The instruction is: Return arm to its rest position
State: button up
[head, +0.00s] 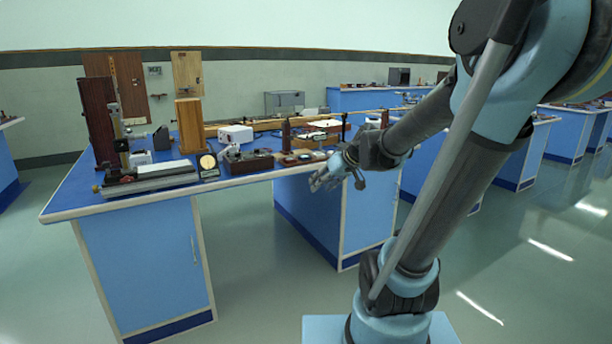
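My gripper (330,178) is at the end of my bent arm, in the middle of the head view. It appears just in front of the near edge of the blue bench (240,184), close to its right part. The fingers are small and seen at an angle, so I cannot tell whether they are open or shut. No object shows clearly in them. My arm covers the right part of the bench.
The bench holds a rail-mounted instrument (150,178), a round dial (208,163), a white box (235,134) and tall wooden pieces (189,125). More blue benches (565,130) stand at the right. Open floor (270,290) lies in front of the bench.

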jog(key=s+d+f+m+g+h, duration=0.1)
jog(key=s+d+f+h, duration=0.1)
jog(key=s, duration=0.5)
jog(key=s+d+f+m+g+h, duration=0.1)
jog(key=s+d+f+m+h, duration=0.1)
jog(key=s+d+f, duration=0.3)
jog(key=s+d+f+m+g+h, duration=0.2)
jog(key=s+d+f, duration=0.2)
jog(key=s, duration=0.6)
jog(key=shift+d+f, duration=0.15)
jog(key=shift+d, duration=1.1)
jog(key=shift+w+f, duration=0.2)
jog(key=shift+w, duration=0.2)
